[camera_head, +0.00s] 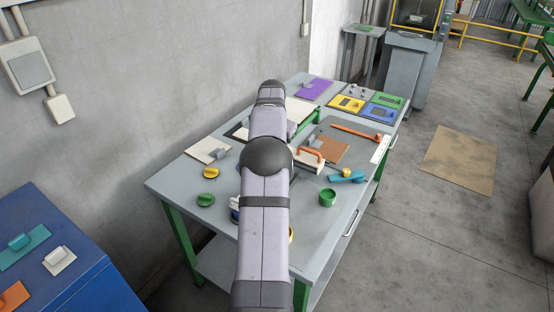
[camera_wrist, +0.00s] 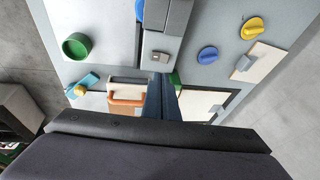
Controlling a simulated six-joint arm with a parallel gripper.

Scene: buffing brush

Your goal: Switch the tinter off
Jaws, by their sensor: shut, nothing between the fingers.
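No thing in view is clearly labelled as the tinter. A grey device (camera_wrist: 162,42) with a pale panel and a blue part beside it stands at the top middle of the wrist view, and I cannot tell whether it is the tinter. My gripper (camera_wrist: 161,76) is shut and empty, its dark blue fingers reaching to the near end of that device. I cannot tell whether they touch it. In the head view my arm hides the gripper and most of this spot.
Coloured plates (camera_head: 347,103) lie at the far end.

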